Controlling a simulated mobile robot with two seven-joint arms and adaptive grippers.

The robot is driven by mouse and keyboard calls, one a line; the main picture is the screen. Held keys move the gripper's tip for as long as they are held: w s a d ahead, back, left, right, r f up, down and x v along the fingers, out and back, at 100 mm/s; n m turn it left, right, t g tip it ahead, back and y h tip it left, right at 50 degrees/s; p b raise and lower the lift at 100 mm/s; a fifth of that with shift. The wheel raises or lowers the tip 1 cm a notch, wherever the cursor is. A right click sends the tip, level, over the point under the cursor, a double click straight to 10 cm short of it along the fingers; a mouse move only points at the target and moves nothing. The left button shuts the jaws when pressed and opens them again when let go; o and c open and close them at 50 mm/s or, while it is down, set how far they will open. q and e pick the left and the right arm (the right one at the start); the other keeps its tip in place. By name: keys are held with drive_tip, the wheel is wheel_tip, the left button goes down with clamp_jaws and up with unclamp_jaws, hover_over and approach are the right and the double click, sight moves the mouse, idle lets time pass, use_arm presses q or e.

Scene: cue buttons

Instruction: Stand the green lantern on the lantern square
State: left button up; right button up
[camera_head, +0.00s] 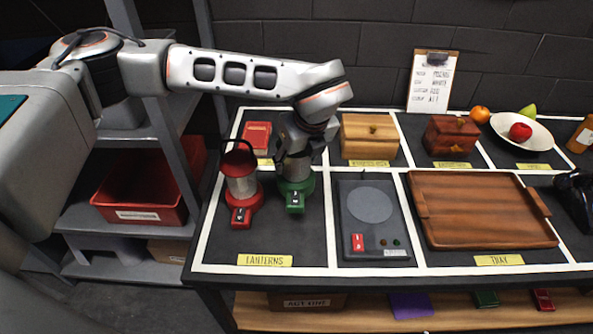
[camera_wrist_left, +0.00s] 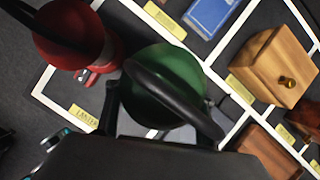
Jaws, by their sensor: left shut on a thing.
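The green lantern (camera_head: 296,187) is upright, its green base low and its middle partly hidden by my left gripper (camera_head: 297,153). In the left wrist view its green top (camera_wrist_left: 178,75) and dark handle are between my fingers, which are shut on it. The lantern square (camera_head: 230,247) is the white-outlined area with the yellow "LANTERNS" label (camera_head: 264,260). The red lantern (camera_head: 241,184) stands there, just left of the green one. The green base appears over the right part of that square; I cannot tell whether it touches the surface.
A grey device (camera_head: 372,235) with a round plate lies right of the square, then a wooden tray (camera_head: 480,236). Wooden boxes (camera_head: 368,138) (camera_head: 451,134) and a red item (camera_head: 257,134) stand behind. The front of the lantern square is clear.

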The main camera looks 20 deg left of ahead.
sight(303, 154)
use_arm(q)
drive_tip(key=shift+f, duration=1.9)
drive_tip(key=shift+f, duration=0.15)
drive_tip(key=o, duration=1.8)
drive_tip(key=v, duration=1.2)
